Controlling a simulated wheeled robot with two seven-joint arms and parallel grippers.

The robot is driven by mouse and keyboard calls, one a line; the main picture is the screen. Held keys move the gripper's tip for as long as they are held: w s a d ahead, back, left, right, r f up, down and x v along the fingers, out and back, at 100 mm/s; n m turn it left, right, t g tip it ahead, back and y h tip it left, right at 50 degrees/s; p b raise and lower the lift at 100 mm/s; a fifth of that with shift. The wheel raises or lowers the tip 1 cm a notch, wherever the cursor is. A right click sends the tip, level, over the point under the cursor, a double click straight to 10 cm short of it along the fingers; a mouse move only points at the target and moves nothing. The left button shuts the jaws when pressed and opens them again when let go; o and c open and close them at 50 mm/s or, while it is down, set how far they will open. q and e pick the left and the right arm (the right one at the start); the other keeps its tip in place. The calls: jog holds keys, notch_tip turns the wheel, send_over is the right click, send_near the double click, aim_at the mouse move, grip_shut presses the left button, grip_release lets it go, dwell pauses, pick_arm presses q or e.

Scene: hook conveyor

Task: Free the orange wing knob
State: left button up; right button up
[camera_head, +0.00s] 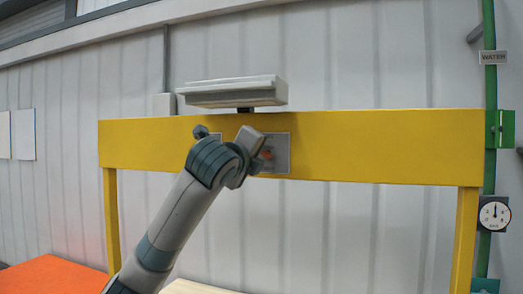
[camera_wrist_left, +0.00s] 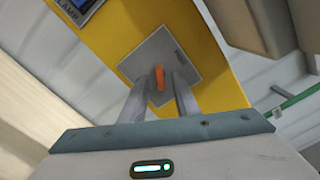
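The orange wing knob (camera_wrist_left: 159,84) sits on a square grey plate (camera_wrist_left: 181,56) on the yellow beam. In the head view the knob (camera_head: 266,153) is partly hidden behind my left gripper (camera_head: 250,151). In the left wrist view my left gripper (camera_wrist_left: 160,92) is open, one finger on each side of the knob, with gaps visible between knob and fingers. I cannot tell how deep the knob is between the fingers. My right gripper is in neither view.
The yellow beam (camera_head: 370,145) stands on two yellow posts. A grey box-like piece (camera_head: 235,91) sits above the beam, over my left wrist. A blue-screened label (camera_wrist_left: 77,8) is near the plate. A green pipe with a gauge (camera_head: 494,213) stands at right.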

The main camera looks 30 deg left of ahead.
pick_arm(q)
jog(key=shift+w, duration=0.15)
grip_shut()
